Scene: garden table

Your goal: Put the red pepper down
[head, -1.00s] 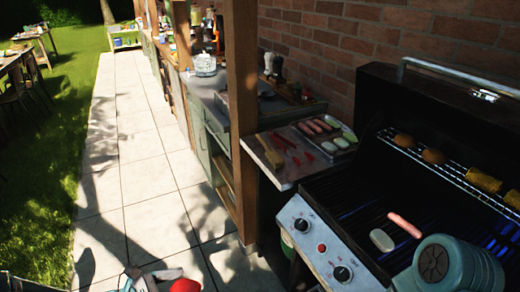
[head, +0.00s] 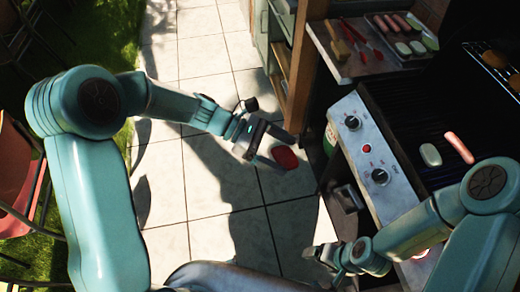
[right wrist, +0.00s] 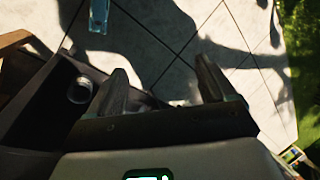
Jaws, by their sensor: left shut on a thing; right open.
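The red pepper (head: 285,158) is held in my left gripper (head: 276,150), above the paved path in the head view. The gripper is shut on it, and the pepper sticks out past the fingertips. My right gripper (head: 318,255) is low in the head view, in front of the grill, and partly hard to make out. In the right wrist view its two fingers (right wrist: 160,85) stand apart with nothing between them.
The grill (head: 400,150) stands at the right, with a sausage (head: 459,147) and a pale piece (head: 430,155) on its grate. Its side shelf (head: 350,66) holds tongs, red utensils and a tray (head: 395,52) of food. A wooden post (head: 302,75) rises beside the shelf. An orange chair (head: 15,165) is at the left.

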